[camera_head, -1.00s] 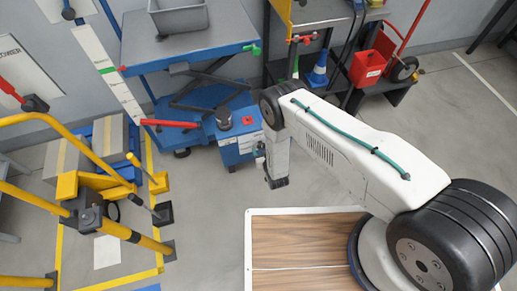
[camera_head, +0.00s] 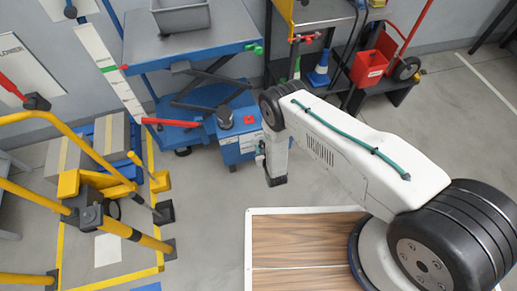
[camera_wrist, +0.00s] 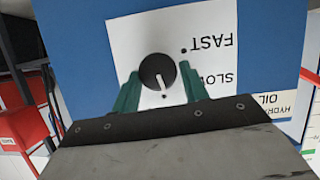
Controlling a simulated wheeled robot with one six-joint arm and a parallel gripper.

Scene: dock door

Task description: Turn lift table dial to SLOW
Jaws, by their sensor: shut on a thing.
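The dial (camera_wrist: 157,72) is a round black knob with a white pointer, on a white label (camera_wrist: 130,35) on a blue box. The wrist view shows the label upside down, with FAST at upper right and SLOW at lower right, partly hidden by a finger. The pointer points down and slightly right in that view, between my fingers and not straight at either word. My gripper (camera_wrist: 162,90) has its teal fingers on both sides of the knob, shut on it. In the head view, my arm reaches the control box (camera_head: 228,150) of the blue lift table (camera_head: 140,45); the dial is hidden there.
A black knob (camera_head: 225,118) and a red button (camera_head: 249,119) are on top of the box. A red lever (camera_head: 170,122) sticks out beside it. Floor before the box is clear.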

